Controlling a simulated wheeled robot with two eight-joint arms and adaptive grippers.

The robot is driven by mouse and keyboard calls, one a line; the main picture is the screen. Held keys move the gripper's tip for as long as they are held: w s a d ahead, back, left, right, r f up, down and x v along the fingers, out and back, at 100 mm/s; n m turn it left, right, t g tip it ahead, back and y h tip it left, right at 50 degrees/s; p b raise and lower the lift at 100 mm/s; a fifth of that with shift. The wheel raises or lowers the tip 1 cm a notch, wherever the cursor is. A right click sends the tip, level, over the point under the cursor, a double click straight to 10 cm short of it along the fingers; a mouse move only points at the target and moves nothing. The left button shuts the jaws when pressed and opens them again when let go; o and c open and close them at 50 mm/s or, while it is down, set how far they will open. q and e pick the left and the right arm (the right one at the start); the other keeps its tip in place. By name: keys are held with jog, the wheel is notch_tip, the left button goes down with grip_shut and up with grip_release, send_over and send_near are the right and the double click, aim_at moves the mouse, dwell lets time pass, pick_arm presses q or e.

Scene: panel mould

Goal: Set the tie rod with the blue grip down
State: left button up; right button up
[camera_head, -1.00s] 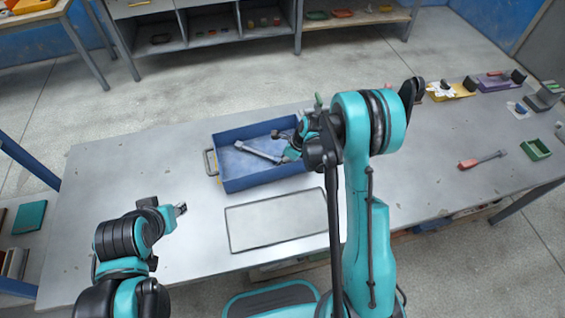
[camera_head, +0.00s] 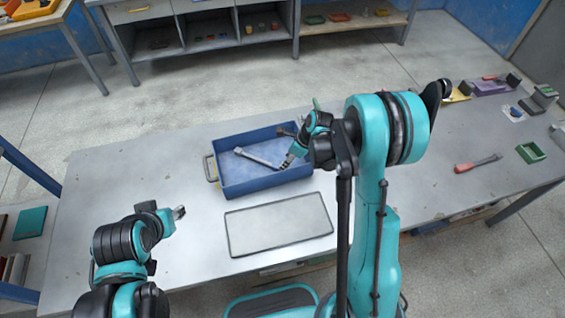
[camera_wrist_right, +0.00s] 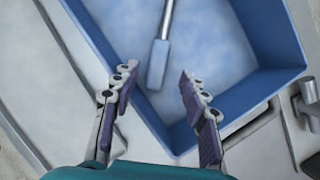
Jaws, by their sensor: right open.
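A grey tie rod (camera_head: 258,158) with a blue-grey grip lies in the blue tray (camera_head: 265,186), slanting across its floor. In the right wrist view the grip (camera_wrist_right: 158,66) points toward my right gripper (camera_wrist_right: 158,80). That gripper is open and empty, with the grip's end in the gap between its fingers. In the head view my right gripper (camera_head: 287,162) is over the tray's right part, by the rod's right end. My left gripper (camera_head: 180,212) is over the table's left front, away from the tray; its jaws are too small to read.
A flat grey panel (camera_head: 280,224) lies in front of the tray. A red-gripped rod (camera_head: 477,163) and a green box (camera_head: 531,152) lie on the right of the table. Several small items stand at the far right. The table's left part is clear.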

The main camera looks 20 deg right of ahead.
jog(key=s+r+n+t+h+p, duration=0.1)
jog(key=s+r+n, duration=0.45)
jog(key=r, duration=0.35)
jog(key=s+r+n+t+h, duration=0.1)
jog(key=s+r+n, duration=0.4)
jog(key=r+n, duration=0.3)
jog(key=s+r+n+t+h, duration=0.1)
jog(key=s+r+n, duration=0.3)
jog(key=s+n, duration=0.7)
jog(key=shift+d+n+t+h, duration=0.2)
jog(key=shift+n+t+h, duration=0.1)
jog(key=shift+n+t, duration=0.45)
